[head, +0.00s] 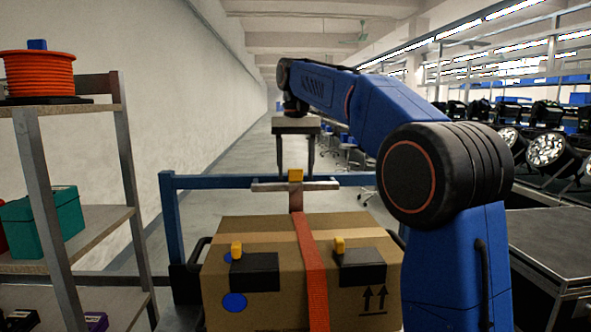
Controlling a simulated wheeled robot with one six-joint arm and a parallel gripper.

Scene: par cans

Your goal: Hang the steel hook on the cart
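My gripper (295,168) points down over the far end of the cart. Its two fingers are apart, one on each side of a small yellow block (296,175), with gaps visible. The block sits on a pale steel crosspiece (266,186), which appears to be the steel hook, at the far end of an orange-red strap (313,268). The crosspiece lies in front of or against the cart's blue rail (225,182); I cannot tell whether they touch. The strap runs over a cardboard box (225,290) on the cart.
Two black pieces with yellow tabs (254,272) (361,267) are on the box. A shelf (100,230) at left holds an orange cable reel (40,74) and a teal box (43,221). A black case (555,245) and several par cans (546,148) stand right.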

